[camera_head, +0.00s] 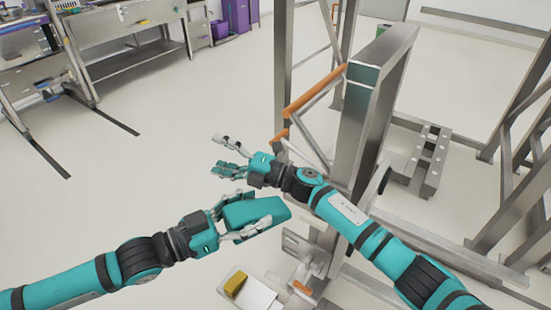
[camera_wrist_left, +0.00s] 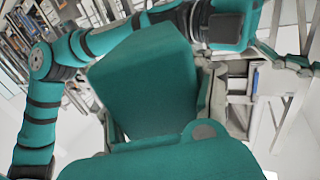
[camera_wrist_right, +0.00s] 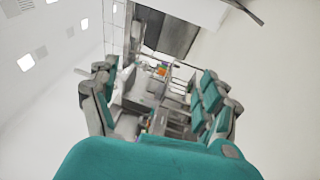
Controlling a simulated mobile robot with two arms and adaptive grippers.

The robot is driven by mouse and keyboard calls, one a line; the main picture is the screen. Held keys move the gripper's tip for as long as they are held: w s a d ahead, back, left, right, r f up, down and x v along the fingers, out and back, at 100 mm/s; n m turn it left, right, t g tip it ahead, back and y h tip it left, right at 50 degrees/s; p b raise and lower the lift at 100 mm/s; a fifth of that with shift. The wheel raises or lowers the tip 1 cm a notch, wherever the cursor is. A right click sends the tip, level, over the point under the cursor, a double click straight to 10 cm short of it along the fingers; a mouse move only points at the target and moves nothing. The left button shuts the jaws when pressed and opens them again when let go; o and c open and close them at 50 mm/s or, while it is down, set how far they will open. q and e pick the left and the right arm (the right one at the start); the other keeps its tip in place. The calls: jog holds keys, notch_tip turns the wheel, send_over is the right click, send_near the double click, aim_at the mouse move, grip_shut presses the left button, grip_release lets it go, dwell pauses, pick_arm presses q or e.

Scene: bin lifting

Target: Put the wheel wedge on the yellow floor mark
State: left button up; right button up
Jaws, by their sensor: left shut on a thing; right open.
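The wheel wedge (camera_head: 262,210) is a teal block, held in the middle of the head view. My left gripper (camera_head: 243,219) is shut on it, with fingers along its sides. The wedge also fills the middle of the left wrist view (camera_wrist_left: 150,85). My right gripper (camera_head: 222,155) is open and empty, above and slightly left of the wedge in the head view. A small yellow patch or block (camera_head: 235,284) shows on a white panel below the left gripper; I cannot tell whether it is the floor mark. No other yellow mark is clear.
A tall metal frame (camera_head: 372,110) with orange-capped bars (camera_head: 315,90) stands close to my right arm. A metal block with holes (camera_head: 428,160) is behind it. Workbenches (camera_head: 125,35) line the back left. The pale floor (camera_head: 150,150) at left is open.

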jog(key=s+a+r+n+g+h, duration=0.35)
jog(key=s+r+n+g, duration=0.7)
jog(key=n, duration=0.65)
pick_arm(q)
jog(key=shift+r, duration=0.1)
pick_arm(e)
jog(key=n+t+h, duration=0.3)
jog(key=n+h, duration=0.8)
jog(key=h, duration=0.4)
send_near(276, 205)
jog(key=shift+y, duration=0.25)
notch_tip(276, 205, down, 10)
jog(key=shift+d, duration=0.15)
